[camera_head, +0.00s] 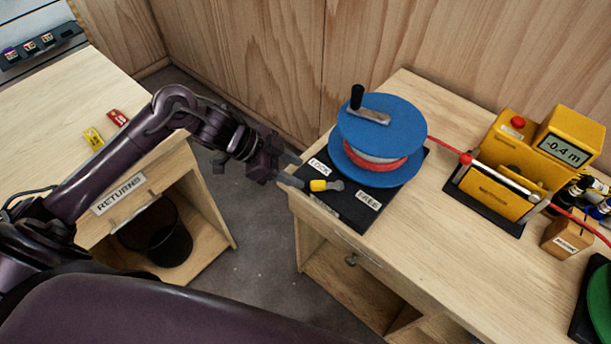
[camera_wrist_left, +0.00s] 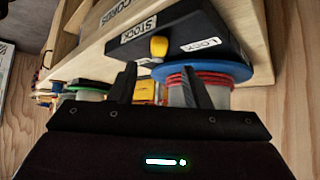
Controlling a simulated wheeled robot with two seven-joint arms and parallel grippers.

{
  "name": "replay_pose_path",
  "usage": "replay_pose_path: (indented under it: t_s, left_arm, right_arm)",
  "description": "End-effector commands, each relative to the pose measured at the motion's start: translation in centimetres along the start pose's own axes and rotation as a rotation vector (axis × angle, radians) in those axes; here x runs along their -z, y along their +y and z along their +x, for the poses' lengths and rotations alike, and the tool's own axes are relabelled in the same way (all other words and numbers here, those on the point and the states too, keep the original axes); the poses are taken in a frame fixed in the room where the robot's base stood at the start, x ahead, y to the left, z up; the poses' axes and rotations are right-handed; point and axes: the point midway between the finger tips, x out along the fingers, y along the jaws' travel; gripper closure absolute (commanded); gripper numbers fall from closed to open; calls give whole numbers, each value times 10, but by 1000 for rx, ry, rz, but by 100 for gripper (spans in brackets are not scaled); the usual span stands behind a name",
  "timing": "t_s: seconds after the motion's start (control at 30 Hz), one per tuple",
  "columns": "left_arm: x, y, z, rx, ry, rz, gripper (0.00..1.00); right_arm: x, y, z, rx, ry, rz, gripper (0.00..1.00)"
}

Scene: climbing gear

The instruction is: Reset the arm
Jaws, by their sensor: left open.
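My left gripper (camera_head: 294,170) is open and empty at the left edge of the right-hand desk, beside the black base (camera_head: 345,212) of a blue rope reel (camera_head: 385,130). A lever with a yellow knob (camera_head: 318,185) sits on that base, its knob pointing left towards my fingers, with a small gap. LOCK (camera_head: 320,167) and FREE (camera_head: 368,200) labels flank it. In the left wrist view my open fingers (camera_wrist_left: 160,88) show below the yellow knob (camera_wrist_left: 158,47), with the blue reel rim (camera_wrist_left: 235,73) behind. My right gripper is not in view.
A yellow meter (camera_head: 510,170) reading -0.4 m stands right of the reel, with red rope through it. A green reel (camera_head: 600,305) is at the right edge. The left RETURNS desk (camera_head: 65,125) has red and yellow tags. A dark bin (camera_head: 158,235) stands below. Floor between desks is clear.

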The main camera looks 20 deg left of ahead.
Motion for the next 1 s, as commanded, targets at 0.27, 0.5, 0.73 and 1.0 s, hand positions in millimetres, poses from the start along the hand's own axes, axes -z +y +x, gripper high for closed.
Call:
replay_pose_path:
  t_s: [0.27, 0.5, 0.73, 1.0]
  left_arm:
    - [0, 1, -14, -2, -2, 0, 56]
    - [0, 1, -14, -2, -1, -1, 56]
    - [2, 2, -10, 10, 6, 5, 56]
    - [33, 12, 42, 336, 64, 15, 56]
  right_arm:
    - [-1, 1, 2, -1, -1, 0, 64]
    - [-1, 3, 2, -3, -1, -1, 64]
    - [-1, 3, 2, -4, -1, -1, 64]
    - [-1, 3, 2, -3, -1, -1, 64]
